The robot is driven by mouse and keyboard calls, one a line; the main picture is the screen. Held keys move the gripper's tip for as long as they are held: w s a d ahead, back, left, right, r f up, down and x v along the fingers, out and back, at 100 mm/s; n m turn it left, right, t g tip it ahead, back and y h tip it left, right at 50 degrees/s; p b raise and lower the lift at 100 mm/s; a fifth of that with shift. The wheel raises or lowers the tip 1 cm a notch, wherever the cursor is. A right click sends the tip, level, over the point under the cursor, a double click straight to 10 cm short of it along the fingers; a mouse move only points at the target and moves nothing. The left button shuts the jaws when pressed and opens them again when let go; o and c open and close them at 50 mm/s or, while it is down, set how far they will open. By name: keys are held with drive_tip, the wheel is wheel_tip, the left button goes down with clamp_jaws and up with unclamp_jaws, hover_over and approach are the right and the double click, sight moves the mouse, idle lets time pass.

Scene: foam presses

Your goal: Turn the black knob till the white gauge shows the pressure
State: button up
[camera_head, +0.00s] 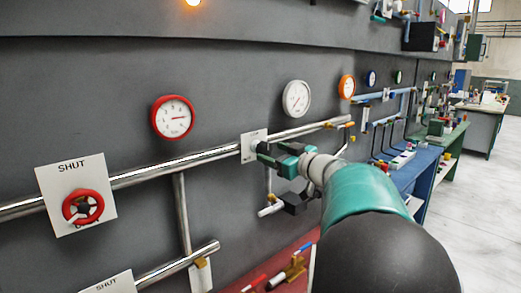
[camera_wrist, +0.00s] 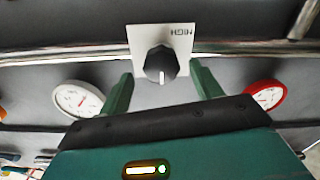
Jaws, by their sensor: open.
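The black knob (camera_wrist: 160,64) sits on a white plate (camera_wrist: 176,36) with the word HIGH, upside down in the wrist view. My gripper (camera_wrist: 163,78) is open, one green finger on each side of the knob, with gaps showing between fingers and knob. The knob's white mark points down in that view. In the head view my gripper (camera_head: 268,153) is at the plate (camera_head: 249,143) and hides the knob. The white gauge (camera_head: 297,98) is above and right of the plate; its thin needle seems to point to the lower left. It also shows in the wrist view (camera_wrist: 78,100).
A red gauge (camera_head: 172,117) is on the wall to the left. A SHUT plate with a red handwheel (camera_head: 83,207) is further left. A steel pipe (camera_head: 160,173) runs along the wall beside the plate. A blue bench (camera_head: 412,168) stands right; the floor beyond is clear.

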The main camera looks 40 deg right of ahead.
sight(268, 151)
drive_tip(key=shift+w+a, duration=0.15)
drive_tip(key=shift+w, duration=2.65)
drive_tip(key=c, duration=1)
